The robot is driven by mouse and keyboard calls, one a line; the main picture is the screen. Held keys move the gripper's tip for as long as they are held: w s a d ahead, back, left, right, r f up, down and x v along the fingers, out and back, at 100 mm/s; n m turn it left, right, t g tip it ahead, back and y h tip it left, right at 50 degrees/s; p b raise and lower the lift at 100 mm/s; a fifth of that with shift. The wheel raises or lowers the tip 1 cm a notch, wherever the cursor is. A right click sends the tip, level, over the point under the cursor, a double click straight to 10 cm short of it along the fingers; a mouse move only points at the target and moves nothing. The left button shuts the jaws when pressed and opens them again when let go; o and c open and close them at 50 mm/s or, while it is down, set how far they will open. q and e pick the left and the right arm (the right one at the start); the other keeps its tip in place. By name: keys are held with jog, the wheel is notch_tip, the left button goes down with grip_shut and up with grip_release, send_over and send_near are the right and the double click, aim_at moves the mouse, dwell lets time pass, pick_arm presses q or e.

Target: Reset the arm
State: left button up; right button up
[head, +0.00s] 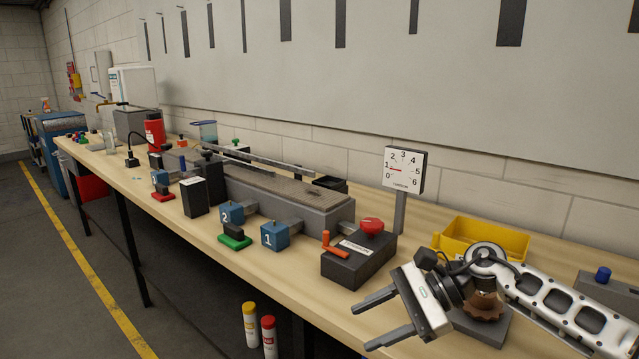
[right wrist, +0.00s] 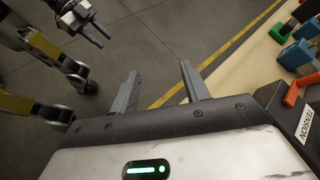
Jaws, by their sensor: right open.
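My right arm comes in from the right in the head view, over the front right part of the bench. Its gripper (head: 363,327) is open and empty, fingers spread and pointing left past the bench's front edge. In the right wrist view the same gripper (right wrist: 160,69) has nothing between its fingers, with the floor behind them. My left arm is out of the head view. What looks like my left gripper (right wrist: 98,36) shows at the upper left of the right wrist view, over the floor, too small to tell its jaws.
A dark box (head: 346,270) with a red knob and orange lever stands just beyond the right gripper. A dial gauge (head: 404,169) and a yellow bin (head: 515,243) are behind. Blue blocks 1 (head: 275,235) and 2 (head: 232,213) stand farther left.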

jog(key=s+a+m+t+y, duration=0.2)
jog(key=a+m+t+y, duration=0.15)
jog(key=m, duration=0.45)
jog(key=s+a+m+t+y, duration=0.25)
jog(key=a+m, duration=0.25)
jog(key=m, duration=0.3)
jog(key=s+d+f+n+t+h, duration=0.1)
jog(key=s+d+f+n+h, duration=0.3)
jog(key=f+n, duration=0.3)
jog(key=s+d+f+n+t+h, duration=0.2)
jog(key=s+d+f+n+h, duration=0.3)
jog(key=n, duration=0.8)
jog(key=s+d+f+n+t+h, duration=0.1)
jog(key=s+d+f+n+h, duration=0.4)
jog(key=f+n, duration=0.5)
jog(key=shift+s+d+f+n+t+h, duration=0.25)
jog(key=shift+s+n+h, duration=0.3)
jog(key=shift+s, duration=0.7)
